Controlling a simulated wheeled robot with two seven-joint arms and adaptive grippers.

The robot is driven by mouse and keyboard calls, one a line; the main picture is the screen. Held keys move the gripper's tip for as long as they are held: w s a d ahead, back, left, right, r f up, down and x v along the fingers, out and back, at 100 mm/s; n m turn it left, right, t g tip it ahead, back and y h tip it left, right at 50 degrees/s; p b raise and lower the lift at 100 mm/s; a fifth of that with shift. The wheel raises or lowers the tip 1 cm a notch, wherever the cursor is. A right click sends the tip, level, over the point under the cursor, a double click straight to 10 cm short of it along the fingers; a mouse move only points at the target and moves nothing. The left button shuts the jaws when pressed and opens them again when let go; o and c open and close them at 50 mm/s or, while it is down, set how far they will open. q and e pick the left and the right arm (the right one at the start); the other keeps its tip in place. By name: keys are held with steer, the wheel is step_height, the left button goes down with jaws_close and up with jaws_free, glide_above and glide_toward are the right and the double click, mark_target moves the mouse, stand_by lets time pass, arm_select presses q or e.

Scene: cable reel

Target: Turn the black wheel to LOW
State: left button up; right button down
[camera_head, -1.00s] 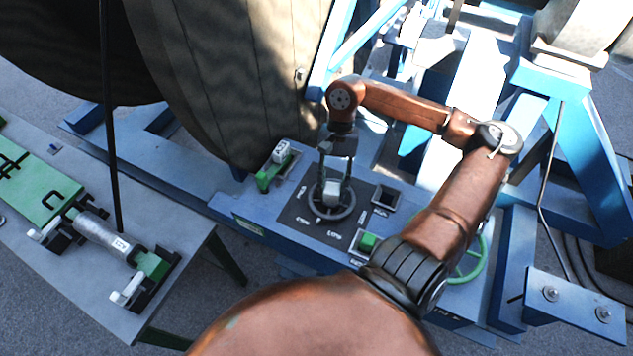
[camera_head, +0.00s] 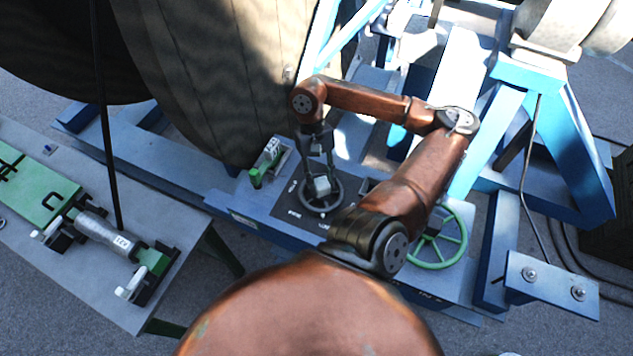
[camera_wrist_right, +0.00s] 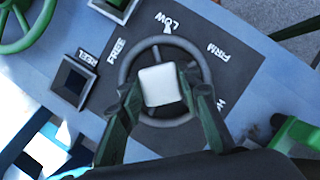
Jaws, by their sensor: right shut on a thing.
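The black wheel (camera_head: 334,204) is a dark ring with a pale square block (camera_head: 322,186) at its hub, on a dark plate of the blue console. My right gripper (camera_head: 320,182) reaches down from above and is shut on that block. In the right wrist view, the fingers (camera_wrist_right: 160,100) flank the pale block (camera_wrist_right: 158,86) inside the wheel ring (camera_wrist_right: 207,66). A small pale tip at the ring's top edge points at the LOW label (camera_wrist_right: 172,21). FREE (camera_wrist_right: 117,52) is left of it and FIRM (camera_wrist_right: 216,52) right. My left gripper is out of view.
A green handwheel (camera_head: 462,240) stands right of the plate, partly behind my arm. A green clip-like part (camera_head: 264,165) is left of it. The large reel (camera_head: 200,70) rises behind. A bench (camera_head: 165,305) with a green fixture is at left.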

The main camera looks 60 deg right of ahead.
steer(key=shift+n, duration=0.3)
steer(key=c, duration=1.4)
jaws_free()
steer(key=v, duration=1.2)
steer(key=shift+a, duration=0.1)
